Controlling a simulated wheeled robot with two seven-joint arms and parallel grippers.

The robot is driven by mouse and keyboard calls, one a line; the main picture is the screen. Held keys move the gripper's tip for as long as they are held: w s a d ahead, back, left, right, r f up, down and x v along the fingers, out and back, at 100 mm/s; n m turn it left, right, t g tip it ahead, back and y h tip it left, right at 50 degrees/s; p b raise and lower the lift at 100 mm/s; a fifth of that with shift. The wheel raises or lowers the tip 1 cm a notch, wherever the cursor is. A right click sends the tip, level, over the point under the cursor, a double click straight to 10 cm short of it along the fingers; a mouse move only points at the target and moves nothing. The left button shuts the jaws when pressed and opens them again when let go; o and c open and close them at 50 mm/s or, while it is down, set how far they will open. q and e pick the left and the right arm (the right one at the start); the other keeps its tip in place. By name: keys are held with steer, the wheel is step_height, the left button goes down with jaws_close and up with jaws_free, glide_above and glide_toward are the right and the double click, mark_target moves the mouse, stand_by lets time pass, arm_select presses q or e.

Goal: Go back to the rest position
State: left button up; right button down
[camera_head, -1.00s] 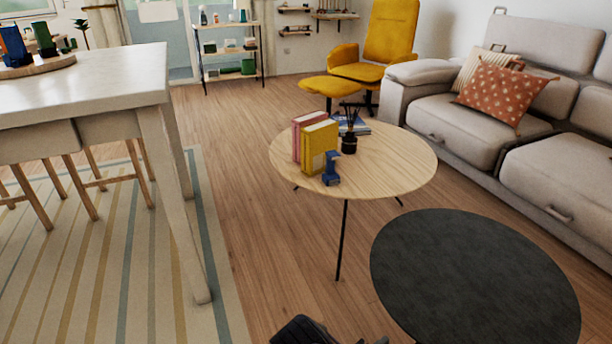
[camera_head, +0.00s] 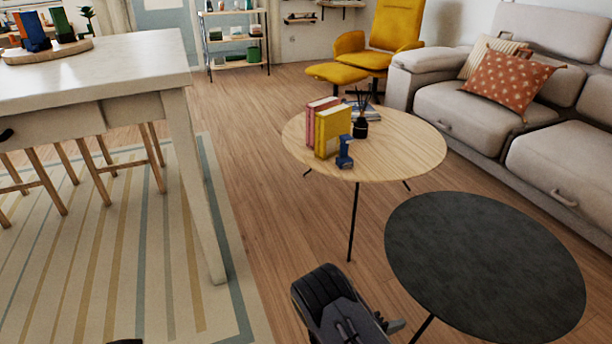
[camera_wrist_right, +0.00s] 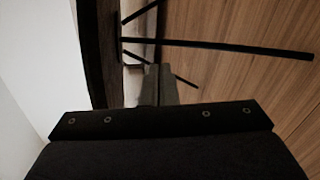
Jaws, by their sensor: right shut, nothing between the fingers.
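My right gripper (camera_head: 396,325) shows at the bottom of the head view, low and left of the dark round table. Its dark arm link is in front of the fingers there. In the right wrist view the two grey fingers (camera_wrist_right: 158,86) are together with nothing between them. My left gripper cannot be made out in the head view; only a small dark bit shows at the bottom edge.
The dark round table (camera_head: 485,265) is close on the right. Behind it, a round wooden table (camera_head: 400,155) carries books (camera_head: 333,131), a blue object (camera_head: 345,152) and a dark diffuser. A white table (camera_head: 100,65) stands left. Floor (camera_head: 265,200) between is clear.

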steer(key=s+d+r+m+g+y, duration=0.2)
steer(key=s+r+m+g+y, duration=0.25)
steer(key=r, duration=0.35)
steer(key=s+d+r+m+g+y, duration=0.2)
steer(key=s+r+m+g+y, duration=0.25)
steer(key=r, duration=0.45)
steer(key=s+a+r+n+t+y, duration=0.1)
steer(key=s+a+r+t+y, duration=0.35)
steer(key=s+r, duration=0.3)
steer(key=s+a+r+t+y, duration=0.3)
steer(key=s+r+t+y, duration=0.15)
steer(key=s+r, duration=0.3)
step_height(320, 180, up, 36)
steer(key=p, duration=3.5)
steer(key=shift+s+a+f+y+p, duration=0.15)
steer(key=shift+s+f+y+p, duration=0.05)
steer(key=shift+y+p, duration=0.15)
